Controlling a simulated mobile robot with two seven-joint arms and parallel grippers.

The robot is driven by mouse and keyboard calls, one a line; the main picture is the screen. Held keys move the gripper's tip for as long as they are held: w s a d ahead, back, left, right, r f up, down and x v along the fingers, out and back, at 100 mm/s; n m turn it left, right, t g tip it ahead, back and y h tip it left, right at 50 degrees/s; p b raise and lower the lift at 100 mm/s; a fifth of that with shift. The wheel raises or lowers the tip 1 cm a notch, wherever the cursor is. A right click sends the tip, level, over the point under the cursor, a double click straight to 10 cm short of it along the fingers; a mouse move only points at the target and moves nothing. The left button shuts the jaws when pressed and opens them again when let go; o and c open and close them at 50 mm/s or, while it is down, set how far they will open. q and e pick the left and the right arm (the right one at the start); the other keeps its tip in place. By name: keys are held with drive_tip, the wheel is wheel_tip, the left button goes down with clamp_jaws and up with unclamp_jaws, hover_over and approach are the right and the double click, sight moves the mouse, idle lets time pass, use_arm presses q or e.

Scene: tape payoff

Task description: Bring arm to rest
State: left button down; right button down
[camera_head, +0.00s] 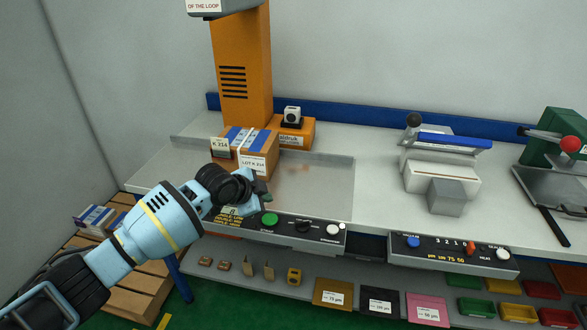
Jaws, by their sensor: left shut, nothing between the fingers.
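My left arm (150,228) reaches in from the lower left, light blue with black joints. Its gripper (264,192) is over the front edge of the bench, just above the control panel with the green button (269,219). The gripper is small and partly hidden behind the black wrist; it is shut and holds nothing. A cardboard box (255,165) with blue tape and a lot label sits on the bench just behind the gripper, in front of the orange column (243,70). I cannot tell whether gripper and panel touch. My right gripper is out of view.
A white sealing device (440,172) and a green machine with a red knob (570,144) stand to the right on the bench. A second panel (453,254) is at the front. A lower shelf holds colored trays (476,307). A wooden pallet (128,284) is at left.

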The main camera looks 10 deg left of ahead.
use_arm(q)
drive_tip(key=s+d+f+n+g, duration=0.15)
drive_tip(key=s+f, duration=0.25)
drive_tip(key=s, duration=0.4)
drive_tip(key=s+d+f+n+g, duration=0.1)
drive_tip(key=s+d+f, duration=0.2)
drive_tip(key=s+f, duration=0.35)
drive_tip(key=s+d+f+n+g, duration=0.1)
drive_tip(key=s+d+f, duration=0.15)
drive_tip(key=s, duration=0.65)
drive_tip(key=s+a+n+g+y, duration=0.15)
drive_tip(key=s+a+n, duration=0.3)
drive_tip(key=s, duration=0.85)
drive_tip(key=s+a+n+g+y, duration=0.15)
drive_tip(key=s+a+n, duration=0.35)
drive_tip(key=s, duration=0.8)
drive_tip(key=w+d+f+t+h, duration=0.1)
drive_tip(key=w+f+t, duration=0.5)
drive_tip(key=f, duration=0.4)
drive_tip(key=shift+w+f+m+t, duration=0.2)
drive_tip(key=shift+m+t, duration=0.2)
drive_tip(key=shift+t, duration=0.35)
